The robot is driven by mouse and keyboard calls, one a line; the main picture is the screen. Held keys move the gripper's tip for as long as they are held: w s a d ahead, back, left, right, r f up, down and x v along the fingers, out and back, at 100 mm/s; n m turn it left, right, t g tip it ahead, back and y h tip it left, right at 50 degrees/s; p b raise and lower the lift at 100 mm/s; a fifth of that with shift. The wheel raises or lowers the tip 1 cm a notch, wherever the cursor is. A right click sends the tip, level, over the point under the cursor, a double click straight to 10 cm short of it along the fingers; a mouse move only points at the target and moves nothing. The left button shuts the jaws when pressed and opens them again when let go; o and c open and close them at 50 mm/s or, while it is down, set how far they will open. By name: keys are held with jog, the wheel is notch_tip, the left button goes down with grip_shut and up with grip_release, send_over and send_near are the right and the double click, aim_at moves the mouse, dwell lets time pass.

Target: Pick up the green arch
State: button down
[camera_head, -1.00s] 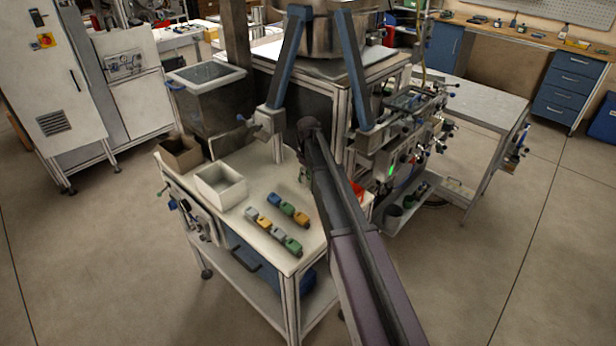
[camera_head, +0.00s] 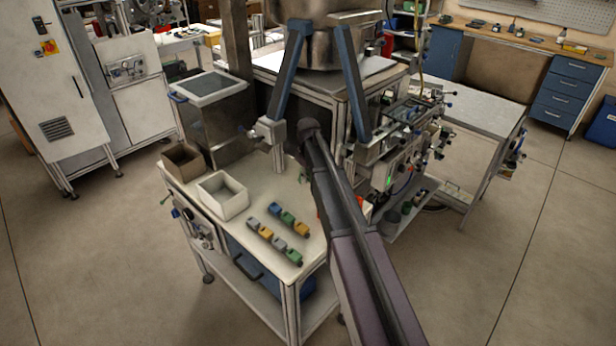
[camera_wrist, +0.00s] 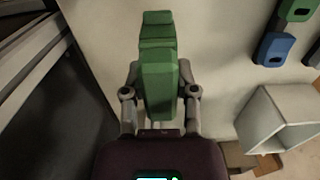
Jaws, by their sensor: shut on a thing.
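The green arch (camera_wrist: 158,75) is between the two grey fingers of my gripper (camera_wrist: 160,80) in the wrist view. The fingers are shut on its sides, and its long body points up the picture, away from the palm. The pale bench top (camera_wrist: 215,60) is behind it; I cannot tell how far the arch is above it. In the head view my own arm hides most of the gripper and the arch.
A white open box (camera_head: 222,206) and a brown box (camera_head: 184,165) stand at the bench's left. Two rows of coloured blocks (camera_head: 273,240) lie near its front. A blue-grey frame (camera_head: 290,75) rises behind. The white box also shows in the wrist view (camera_wrist: 262,120).

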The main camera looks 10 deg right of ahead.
jog(key=shift+r+p, duration=2.5)
jog(key=shift+r, duration=0.35)
jog(key=shift+r+p, duration=0.85)
jog(key=shift+r, duration=0.05)
